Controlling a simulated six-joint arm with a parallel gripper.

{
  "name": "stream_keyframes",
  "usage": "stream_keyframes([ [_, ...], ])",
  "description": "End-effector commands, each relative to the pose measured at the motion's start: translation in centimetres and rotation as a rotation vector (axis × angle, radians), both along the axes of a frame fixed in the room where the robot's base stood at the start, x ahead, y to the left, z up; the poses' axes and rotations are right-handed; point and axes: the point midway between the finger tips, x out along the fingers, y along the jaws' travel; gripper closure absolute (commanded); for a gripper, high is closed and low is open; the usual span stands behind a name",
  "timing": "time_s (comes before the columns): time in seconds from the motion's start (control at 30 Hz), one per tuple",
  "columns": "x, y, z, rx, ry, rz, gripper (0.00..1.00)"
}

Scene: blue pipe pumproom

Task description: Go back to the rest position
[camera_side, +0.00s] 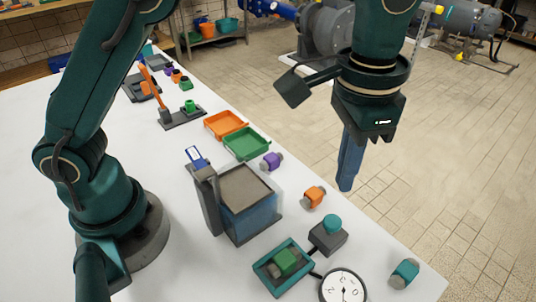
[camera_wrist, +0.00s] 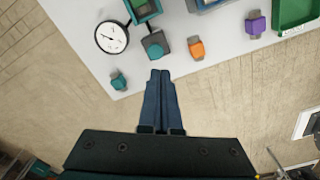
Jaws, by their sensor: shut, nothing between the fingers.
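My gripper (camera_side: 347,186) hangs beyond the right edge of the white table (camera_side: 408,250), over the tiled floor. Its blue fingers point down and are together, with nothing between them. In the wrist view my gripper (camera_wrist: 160,73) shows with its fingertips close to the table's edge in the picture. The fingers look apart from every object on the table.
Near the table's edge lie a purple piece (camera_side: 271,161), an orange piece (camera_side: 314,196) and a teal piece (camera_side: 404,273). A grey box with a teal knob (camera_side: 331,224), a dial (camera_side: 343,287) and a tank (camera_side: 247,202) stand nearby. Open floor (camera_side: 470,170) lies right.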

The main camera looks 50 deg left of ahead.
Motion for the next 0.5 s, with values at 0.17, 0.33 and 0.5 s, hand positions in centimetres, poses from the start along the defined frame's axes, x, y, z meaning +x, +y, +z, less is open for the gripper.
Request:
stream_keyframes([
  [0.17,0.4,3.5,4.6,-0.048,-0.091,0.098,1.0],
  [0.33,-1.2,8.0,7.7,-0.082,-0.181,0.207,1.0],
  [0.5,-3.8,11.7,9.1,-0.105,-0.27,0.305,1.0],
])
